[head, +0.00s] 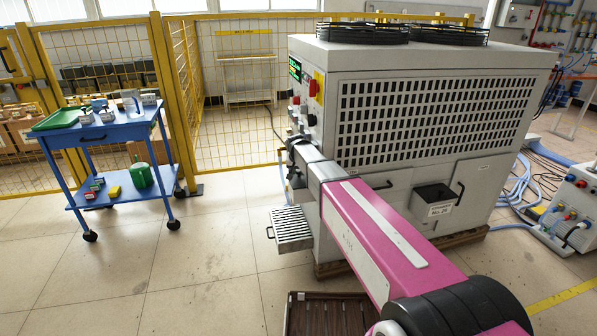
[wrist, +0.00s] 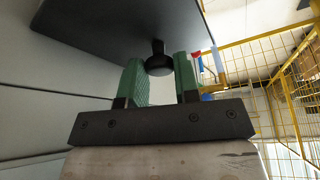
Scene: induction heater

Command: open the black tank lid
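In the wrist view a dark flat panel, which looks like the black tank lid (wrist: 105,25), spans the top left. A round black knob (wrist: 158,62) on a short stem sticks out from it. My gripper (wrist: 160,72) has two green fingers spread apart, one on each side of the knob. A gap shows between the knob and each finger, so the gripper is open and empty. In the head view my pink arm reaches to the left end of the big grey machine (head: 430,130). There my gripper and the lid are mostly hidden behind the arm and cannot be made out clearly.
A control panel with red buttons (head: 312,88) is just above my wrist. A slatted metal tray (head: 291,228) sticks out low on the machine's left. A blue trolley (head: 110,130) stands at the left before a yellow mesh fence (head: 215,60). The floor between is clear.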

